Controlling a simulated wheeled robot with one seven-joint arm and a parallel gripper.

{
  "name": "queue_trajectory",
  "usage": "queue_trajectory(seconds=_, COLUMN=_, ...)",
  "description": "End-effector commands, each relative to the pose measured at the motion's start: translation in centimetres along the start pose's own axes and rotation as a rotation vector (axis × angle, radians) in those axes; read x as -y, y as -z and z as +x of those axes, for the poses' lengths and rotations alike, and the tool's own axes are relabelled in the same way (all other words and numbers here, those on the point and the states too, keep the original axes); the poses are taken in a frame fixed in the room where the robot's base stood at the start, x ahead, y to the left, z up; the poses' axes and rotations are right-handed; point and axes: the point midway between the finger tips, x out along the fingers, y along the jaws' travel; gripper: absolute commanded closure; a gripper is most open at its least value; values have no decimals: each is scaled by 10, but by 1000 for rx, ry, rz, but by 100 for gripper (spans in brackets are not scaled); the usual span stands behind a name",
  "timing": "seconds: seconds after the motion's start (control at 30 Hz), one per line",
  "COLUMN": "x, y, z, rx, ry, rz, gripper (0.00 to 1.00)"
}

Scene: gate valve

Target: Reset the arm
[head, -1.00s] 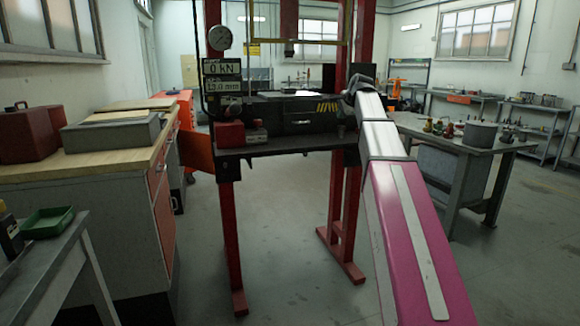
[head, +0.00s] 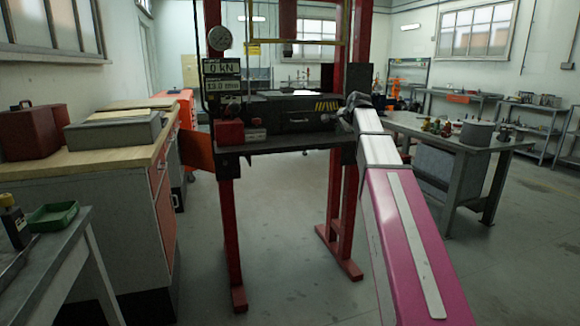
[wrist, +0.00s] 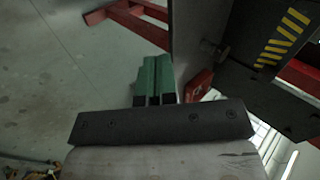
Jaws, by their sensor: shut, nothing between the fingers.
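My arm, pink and silver, reaches forward at the right of the head view. My gripper (head: 334,119) is small and dark there, in front of the right part of the press bench. In the wrist view, its two green fingers (wrist: 154,78) lie side by side beyond a dark bar. They are shut with nothing between them.
A red press frame (head: 228,230) with a dark bench (head: 285,146) stands ahead, carrying a gauge (head: 220,38) and a readout (head: 222,75). A wooden-topped cabinet (head: 90,165) is at left, a grey table (head: 450,140) at right.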

Motion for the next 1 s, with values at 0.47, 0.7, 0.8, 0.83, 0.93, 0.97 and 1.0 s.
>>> queue_trajectory(seconds=0.47, x=-142, y=-43, z=79, rx=50, ry=-181, rz=-268, gripper=100)
queue_trajectory(seconds=0.7, x=-226, y=-70, z=111, rx=103, ry=-282, rz=-433, gripper=100)
queue_trajectory(seconds=0.8, x=-261, y=-82, z=121, rx=129, ry=-323, rz=-503, gripper=100)
queue_trajectory(seconds=0.83, x=-272, y=-86, z=124, rx=139, ry=-335, rz=-523, gripper=100)
queue_trajectory(seconds=0.93, x=-306, y=-98, z=131, rx=171, ry=-375, rz=-593, gripper=100)
queue_trajectory(seconds=0.97, x=-316, y=-102, z=132, rx=180, ry=-386, rz=-613, gripper=100)
queue_trajectory(seconds=1.0, x=-330, y=-107, z=135, rx=195, ry=-401, rz=-640, gripper=100)
